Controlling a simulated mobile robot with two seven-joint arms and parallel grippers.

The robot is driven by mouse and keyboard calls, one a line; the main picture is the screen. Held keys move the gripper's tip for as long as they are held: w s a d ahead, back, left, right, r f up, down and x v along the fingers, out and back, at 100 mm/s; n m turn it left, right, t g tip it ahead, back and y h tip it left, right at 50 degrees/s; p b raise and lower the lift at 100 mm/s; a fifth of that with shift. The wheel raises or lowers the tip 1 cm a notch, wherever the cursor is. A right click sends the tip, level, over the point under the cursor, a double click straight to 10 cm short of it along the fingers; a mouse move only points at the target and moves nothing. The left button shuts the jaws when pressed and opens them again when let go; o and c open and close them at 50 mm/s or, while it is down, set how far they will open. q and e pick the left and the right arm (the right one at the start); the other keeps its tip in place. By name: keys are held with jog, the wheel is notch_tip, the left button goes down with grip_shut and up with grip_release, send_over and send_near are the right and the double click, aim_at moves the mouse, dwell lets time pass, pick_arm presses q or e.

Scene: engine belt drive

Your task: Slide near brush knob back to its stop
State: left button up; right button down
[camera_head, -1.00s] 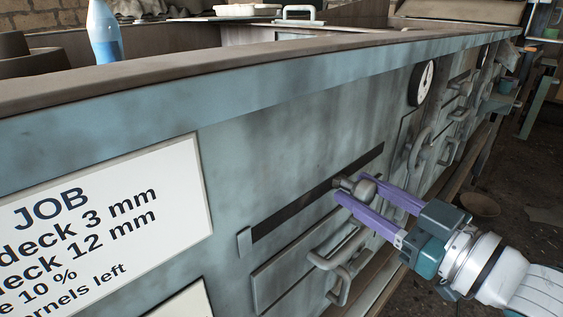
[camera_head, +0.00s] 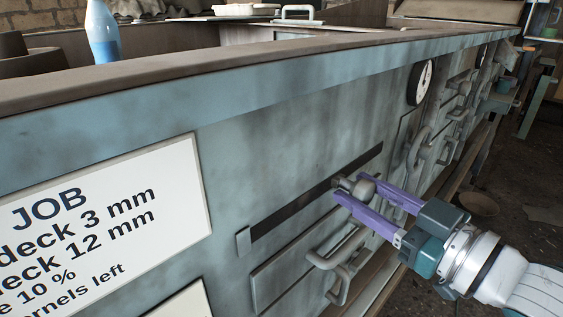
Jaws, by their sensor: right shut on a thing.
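The near brush knob (camera_head: 363,188) is a grey rounded knob on a short stem. It stands out of a long dark slot (camera_head: 300,205) in the blue-grey machine side, right of the slot's middle. My right gripper (camera_head: 372,192) comes in from the lower right. Its two purple fingers are shut on the knob, one above and one below. A small grey stop block (camera_head: 243,241) sits at the slot's lower left end. My left gripper is not in view.
A grey bar handle (camera_head: 338,250) projects from a panel just below the gripper. A white JOB sign (camera_head: 110,220) is on the left. A round dial (camera_head: 421,82) and more handles lie farther along the side. A blue bottle (camera_head: 102,35) stands behind the top rail.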

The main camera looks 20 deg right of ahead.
jog(key=s+a+p, duration=0.1)
jog(key=a, duration=0.2)
jog(key=s+a+p, duration=0.1)
jog(key=s+a, duration=0.1)
jog(key=a, duration=0.2)
jog(key=s+a+p, duration=0.1)
jog(key=a, duration=0.3)
jog(key=shift+s, duration=0.3)
jog(key=shift+s+a, duration=0.15)
jog(key=shift+a, duration=0.25)
jog(key=c, duration=0.7)
grip_release()
jog(key=shift+a, duration=0.1)
jog(key=o, duration=0.3)
jog(key=v, duration=1)
